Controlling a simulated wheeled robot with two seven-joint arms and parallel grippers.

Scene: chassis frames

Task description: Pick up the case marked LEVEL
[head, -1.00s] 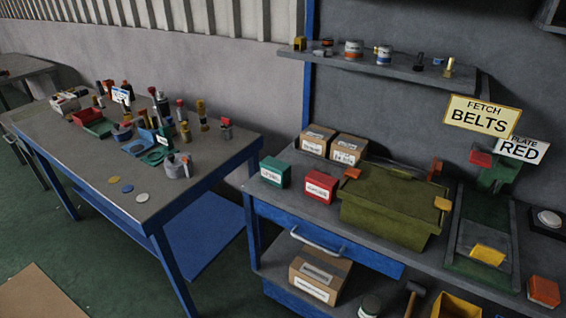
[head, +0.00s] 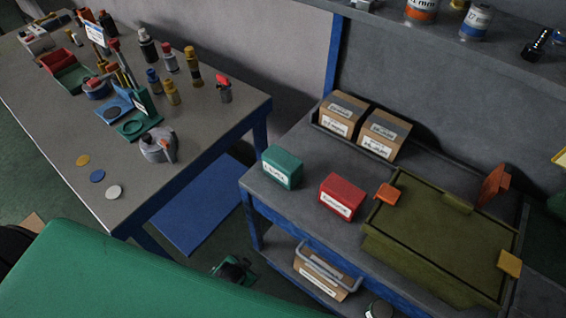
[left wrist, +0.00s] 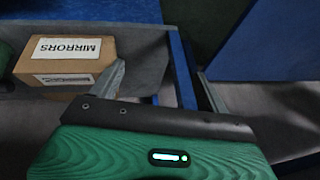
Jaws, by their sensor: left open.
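Two small cases stand side by side on the right bench: a green case (head: 282,167) and a red case (head: 341,196), each with a white label on its front. The labels are too blurred to read surely, so I cannot confirm which says LEVEL. My left gripper (head: 235,270) is low, below and left of both cases, by the bench's left front leg. In the left wrist view the left gripper (left wrist: 160,78) shows two spread fingers with nothing between them. Neither case shows in that view. My right gripper is not in view.
A box marked MIRRORS (left wrist: 66,60) lies on the lower shelf. Two cardboard boxes (head: 342,116) stand behind the cases, and an olive bin (head: 430,235) stands to their right. The left table (head: 60,140) holds several items.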

